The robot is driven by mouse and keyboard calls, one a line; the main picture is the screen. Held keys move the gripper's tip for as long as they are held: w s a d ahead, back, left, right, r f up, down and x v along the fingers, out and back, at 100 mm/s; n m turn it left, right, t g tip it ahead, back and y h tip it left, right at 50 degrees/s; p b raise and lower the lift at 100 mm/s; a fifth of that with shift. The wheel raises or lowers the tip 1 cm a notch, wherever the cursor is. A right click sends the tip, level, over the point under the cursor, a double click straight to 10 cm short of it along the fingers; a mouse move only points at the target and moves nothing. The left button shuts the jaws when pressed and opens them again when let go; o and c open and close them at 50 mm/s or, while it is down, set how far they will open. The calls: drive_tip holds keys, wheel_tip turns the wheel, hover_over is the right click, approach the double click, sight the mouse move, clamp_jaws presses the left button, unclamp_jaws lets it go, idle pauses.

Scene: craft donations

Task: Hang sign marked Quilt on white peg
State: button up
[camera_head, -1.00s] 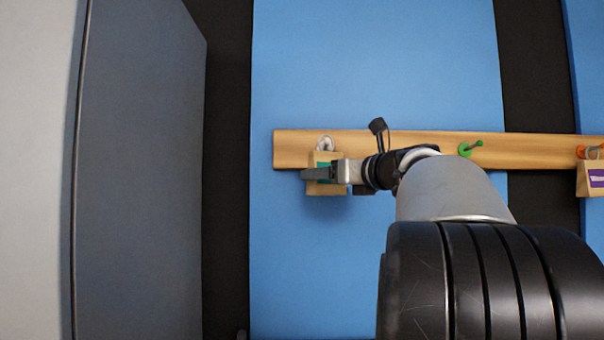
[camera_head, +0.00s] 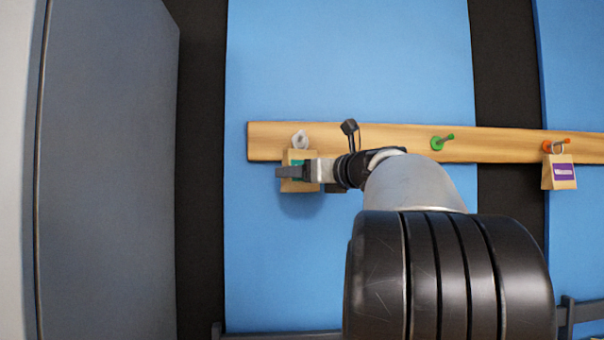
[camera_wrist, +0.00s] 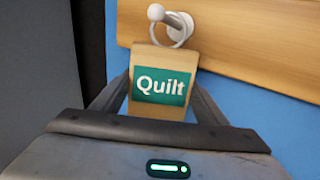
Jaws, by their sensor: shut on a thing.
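The sign marked Quilt is a tan tag with a green label (camera_wrist: 161,86); in the head view the tag (camera_head: 290,157) is partly covered by my gripper. My gripper (camera_head: 299,172) is shut on the sign, with a finger at each side of it in the wrist view. The white peg (camera_wrist: 181,27) sticks out from the wooden rail just above the sign, and shows in the head view too (camera_head: 300,140). The sign's metal ring (camera_wrist: 165,36) appears to be around the peg's stem, behind its round knob. The sign hangs roughly upright.
The wooden rail (camera_head: 390,136) runs across blue panels. A green peg (camera_head: 438,143) is bare. An orange peg (camera_head: 549,146) holds a tan sign with a purple label (camera_head: 564,172). A grey panel (camera_head: 105,170) stands at the left.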

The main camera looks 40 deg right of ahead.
drive_tip(key=o, duration=1.1)
drive_tip(key=shift+s, duration=0.1)
